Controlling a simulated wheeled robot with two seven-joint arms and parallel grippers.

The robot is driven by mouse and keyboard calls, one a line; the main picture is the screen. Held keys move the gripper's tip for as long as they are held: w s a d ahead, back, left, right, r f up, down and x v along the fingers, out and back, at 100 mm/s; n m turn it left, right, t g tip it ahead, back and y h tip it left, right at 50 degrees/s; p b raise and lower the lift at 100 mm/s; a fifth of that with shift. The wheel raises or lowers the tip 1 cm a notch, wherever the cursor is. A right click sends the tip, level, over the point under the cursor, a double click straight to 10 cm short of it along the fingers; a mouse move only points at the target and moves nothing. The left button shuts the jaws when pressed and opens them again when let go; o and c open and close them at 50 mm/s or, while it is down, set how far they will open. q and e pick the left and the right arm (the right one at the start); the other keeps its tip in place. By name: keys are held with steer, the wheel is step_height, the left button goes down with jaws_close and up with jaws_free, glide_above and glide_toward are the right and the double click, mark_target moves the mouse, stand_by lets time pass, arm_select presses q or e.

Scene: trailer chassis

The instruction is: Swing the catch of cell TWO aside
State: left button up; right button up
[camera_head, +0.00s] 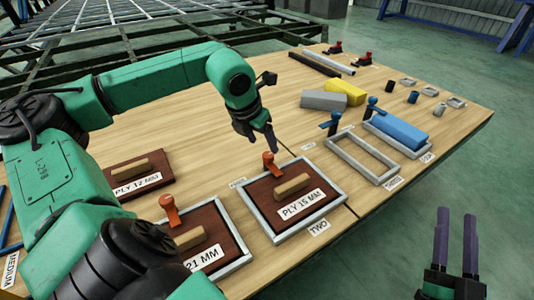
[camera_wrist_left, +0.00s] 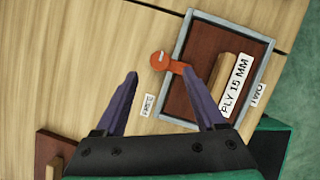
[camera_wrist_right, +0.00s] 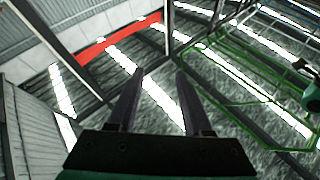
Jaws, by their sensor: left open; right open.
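Cell TWO is a grey frame (camera_head: 246,208) holding a dark red board marked PLY 15 MM (camera_head: 275,213) with a wooden handle block (camera_head: 292,185). Its orange catch (camera_head: 270,165) stands at the frame's far edge. In the left wrist view the catch (camera_wrist_left: 170,63) has its round knob outside the frame and its arm reaching over the rim onto the board. My left gripper (camera_head: 272,145) is open above and just beyond the catch; in its wrist view the catch shows between the fingertips (camera_wrist_left: 160,74), no contact clear. My right gripper (camera_head: 456,215) is open and empty, off the table's right side.
A neighbouring cell with a 21 MM board (camera_head: 205,250) and orange catch (camera_head: 169,208) lies nearer. A loose PLY 12 MM board (camera_head: 140,175) is left. Blue catches (camera_head: 333,122), an empty frame (camera_head: 360,157) and a blue block (camera_head: 400,130) stand right. My left arm hides part of the table.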

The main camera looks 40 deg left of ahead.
mark_target(268, 155)
arm_select(q)
steer(key=x, duration=0.6)
steer(key=shift+b, duration=0.4)
jaws_close()
arm_select(e)
step_height(268, 155, up, 9)
steer(key=s+d+n+t+y, duration=0.1)
steer(key=t, duration=0.1)
steer(key=shift+d+r+t+y, duration=0.15)
steer(key=shift+r+t+y, duration=0.05)
steer(key=shift+t+y, duration=0.2)
